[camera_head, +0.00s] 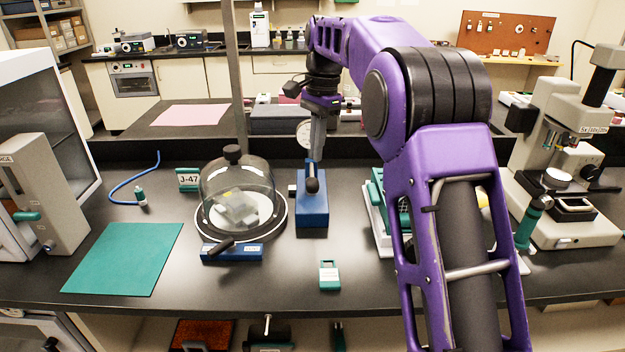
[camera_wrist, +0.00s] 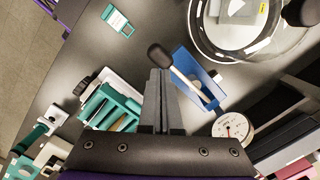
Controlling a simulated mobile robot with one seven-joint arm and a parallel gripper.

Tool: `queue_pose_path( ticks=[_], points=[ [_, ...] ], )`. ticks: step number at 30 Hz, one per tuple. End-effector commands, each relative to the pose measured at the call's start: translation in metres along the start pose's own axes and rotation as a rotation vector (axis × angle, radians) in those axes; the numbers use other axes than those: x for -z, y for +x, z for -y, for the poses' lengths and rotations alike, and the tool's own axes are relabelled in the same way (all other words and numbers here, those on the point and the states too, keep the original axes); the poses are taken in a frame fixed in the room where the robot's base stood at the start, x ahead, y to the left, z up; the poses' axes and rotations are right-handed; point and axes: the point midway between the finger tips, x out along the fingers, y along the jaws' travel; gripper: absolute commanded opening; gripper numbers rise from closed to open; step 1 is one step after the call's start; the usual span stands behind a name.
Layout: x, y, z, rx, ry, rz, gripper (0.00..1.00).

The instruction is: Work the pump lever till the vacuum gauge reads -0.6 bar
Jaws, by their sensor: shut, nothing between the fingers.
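The blue hand pump (camera_head: 313,208) stands on the bench right of the bell jar (camera_head: 240,175). Its lever has a black knob (camera_head: 312,186), which shows close to my fingertips in the wrist view (camera_wrist: 159,54); contact cannot be told. The lever's pale rod (camera_wrist: 188,83) runs down to the pump's blue body (camera_wrist: 203,75). My gripper (camera_head: 316,155) is shut and empty, pointing down over the pump. Its fingers also show in the wrist view (camera_wrist: 158,80). The round vacuum gauge (camera_head: 303,132) is partly behind my gripper; its dial shows in the wrist view (camera_wrist: 233,128), too small to read.
A blue block with a black handle (camera_head: 232,252) lies in front of the bell jar. A small teal-and-white item (camera_head: 329,275) lies near the front edge. A teal rack (camera_head: 377,195) stands right of the pump, partly behind my arm. A green mat (camera_head: 125,258) lies left.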

Motion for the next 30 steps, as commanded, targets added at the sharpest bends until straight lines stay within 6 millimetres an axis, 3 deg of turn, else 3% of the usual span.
queue_pose_path(
  ticks=[9,25,30],
  points=[
    [0.000,0.037,0.000,-0.001,0.000,0.000,0.00],
    [0.000,0.043,0.000,0.001,0.000,0.000,0.00],
    [0.001,0.055,0.000,-0.001,0.000,0.001,0.00]
  ],
)
